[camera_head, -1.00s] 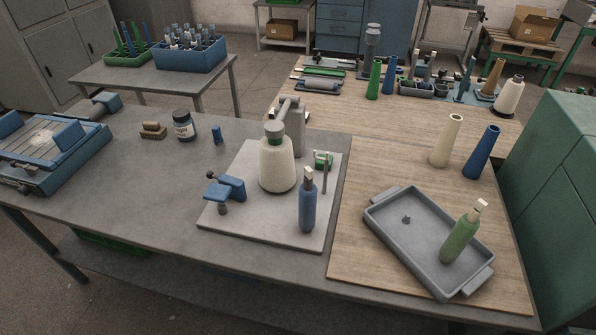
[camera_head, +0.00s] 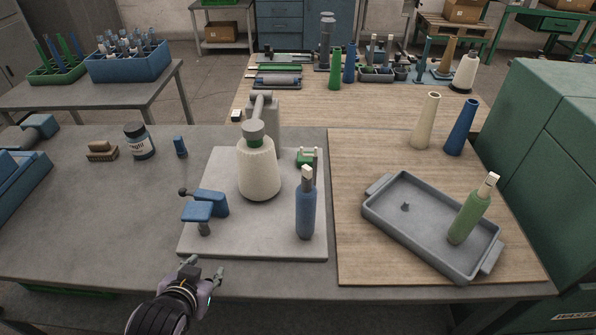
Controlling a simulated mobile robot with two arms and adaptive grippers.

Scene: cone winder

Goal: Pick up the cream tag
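I cannot tell for sure which thing is the cream tag. A small cream piece (camera_head: 308,172) sits on top of the upright blue bobbin (camera_head: 306,212) on the grey plate. A similar cream piece (camera_head: 491,180) tops the green bobbin (camera_head: 468,216), which leans in the grey tray. My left gripper (camera_head: 205,268) is at the front edge of the grey table, fingers apart and empty, well short of all these pieces. My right gripper is out of view.
A winder with a large cream cone (camera_head: 259,168) and a blue clamp (camera_head: 205,206) stand on the grey plate (camera_head: 260,245). Cream (camera_head: 426,122) and blue (camera_head: 461,128) empty cones stand behind the tray (camera_head: 375,215). The grey table's left front is clear.

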